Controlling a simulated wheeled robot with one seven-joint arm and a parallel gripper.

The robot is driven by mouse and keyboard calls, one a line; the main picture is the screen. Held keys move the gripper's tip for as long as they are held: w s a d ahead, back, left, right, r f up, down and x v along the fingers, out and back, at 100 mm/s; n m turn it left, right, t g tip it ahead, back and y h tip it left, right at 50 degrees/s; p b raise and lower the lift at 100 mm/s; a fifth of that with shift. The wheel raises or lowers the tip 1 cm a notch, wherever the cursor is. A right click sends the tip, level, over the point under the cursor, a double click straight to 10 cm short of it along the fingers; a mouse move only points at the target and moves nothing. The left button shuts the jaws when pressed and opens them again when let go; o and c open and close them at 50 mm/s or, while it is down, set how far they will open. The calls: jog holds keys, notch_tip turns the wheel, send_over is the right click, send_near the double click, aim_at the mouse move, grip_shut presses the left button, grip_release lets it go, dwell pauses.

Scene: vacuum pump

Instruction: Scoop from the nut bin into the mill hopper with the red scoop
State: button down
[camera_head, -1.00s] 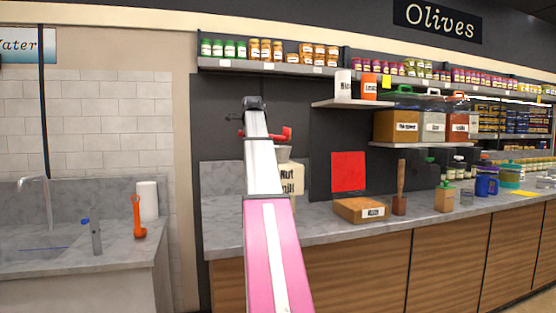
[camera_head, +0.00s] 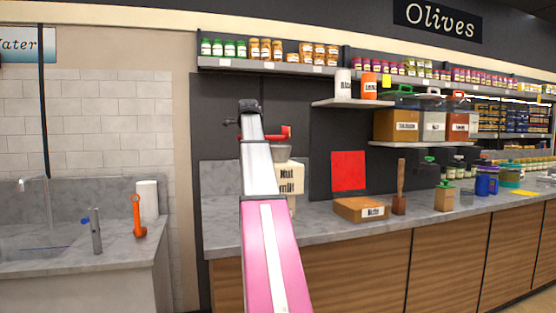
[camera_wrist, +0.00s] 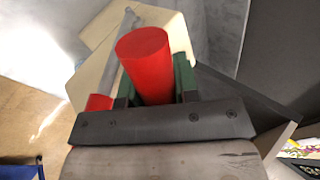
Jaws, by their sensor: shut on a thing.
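My gripper (camera_wrist: 158,88) is shut on the red scoop (camera_wrist: 145,55); its thick red handle sits between the green fingers in the wrist view. In the head view, the red part of the scoop (camera_head: 282,133) shows to the right of my arm's far end, above the mill hopper. The scoop's bowl and its contents cannot be made out. The cream nut mill (camera_head: 289,178) stands on the counter, partly behind my arm. Its grey hopper (camera_head: 287,154) shows at the top, just below the red part. Which container is the nut bin cannot be told for sure; a brown labelled bin (camera_head: 396,126) sits on the shelf.
A wooden box (camera_head: 360,209) and a wooden-handled tool (camera_head: 400,185) stand on the counter right of the mill. Shelves (camera_head: 350,104) with canisters and bins are above. A sink counter (camera_head: 115,258) with an orange tool (camera_head: 138,218) is at left.

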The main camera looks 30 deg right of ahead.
jog(key=shift+f+n+g+h, duration=0.3)
jog(key=shift+f+h, duration=0.3)
jog(key=shift+f, duration=0.45)
jog(key=shift+s+d+f+n+g+h, duration=0.15)
jog(key=shift+f+n+g+h, duration=0.2)
jog(key=shift+h, duration=0.35)
dwell(0.9)
jog(key=shift+s+d+r+n+g+h, duration=0.1)
jog(key=shift+d+n+g+h, duration=0.2)
jog(key=shift+h, duration=0.3)
dwell(0.7)
